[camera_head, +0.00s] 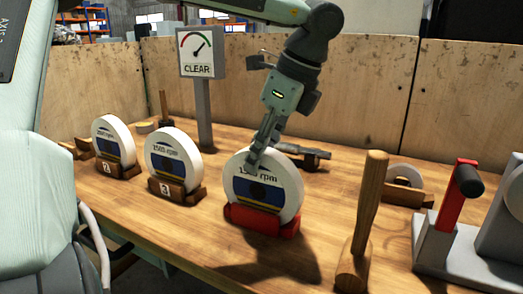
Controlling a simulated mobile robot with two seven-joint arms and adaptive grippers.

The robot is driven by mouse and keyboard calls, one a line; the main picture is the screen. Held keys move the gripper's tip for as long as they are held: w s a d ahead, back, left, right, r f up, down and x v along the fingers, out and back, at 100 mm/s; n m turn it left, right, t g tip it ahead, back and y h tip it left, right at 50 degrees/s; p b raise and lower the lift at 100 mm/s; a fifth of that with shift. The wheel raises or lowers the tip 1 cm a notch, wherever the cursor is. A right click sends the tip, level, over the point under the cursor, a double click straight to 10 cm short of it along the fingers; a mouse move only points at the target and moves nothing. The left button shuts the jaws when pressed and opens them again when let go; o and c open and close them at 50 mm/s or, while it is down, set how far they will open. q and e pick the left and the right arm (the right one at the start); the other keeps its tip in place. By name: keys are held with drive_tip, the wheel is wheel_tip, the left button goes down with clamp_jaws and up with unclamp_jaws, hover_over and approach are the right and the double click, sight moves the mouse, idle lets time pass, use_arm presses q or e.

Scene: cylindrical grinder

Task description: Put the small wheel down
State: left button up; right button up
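A pale grinding wheel (287,176) with a blue and yellow label reading 1500 rpm stands upright in a red cradle (250,218) on the bench. My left gripper (257,160) comes down from above at the wheel's top rim. One finger lies over the upper front face; the other side is partly hidden by the rim, so I cannot tell whether it clamps the wheel. Similar wheels marked 2 (113,132) and 3 (170,147) stand in wooden cradles to the left. A smaller pale wheel (406,173) lies in a wooden holder at the right. My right gripper is out of view.
A wooden mallet (366,215) stands upright to the right of the red cradle. A grey machine with a red lever (455,195) is at the right edge. A gauge sign reading CLEAR (196,52) stands behind. Wooden panels (365,85) close the back.

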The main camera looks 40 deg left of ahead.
use_arm(q)
drive_tip(key=shift+o, duration=1)
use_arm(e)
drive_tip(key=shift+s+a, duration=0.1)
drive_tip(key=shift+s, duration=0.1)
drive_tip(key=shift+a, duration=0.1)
use_arm(q)
drive_tip(key=shift+r, duration=0.1)
drive_tip(key=v, duration=1.1)
drive_tip(key=shift+d+r+b, duration=0.25)
drive_tip(key=shift+r+b, duration=0.05)
drive_tip(key=shift+r, duration=0.05)
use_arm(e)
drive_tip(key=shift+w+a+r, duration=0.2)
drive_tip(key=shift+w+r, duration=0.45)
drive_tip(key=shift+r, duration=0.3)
use_arm(q)
drive_tip(key=shift+w, duration=0.15)
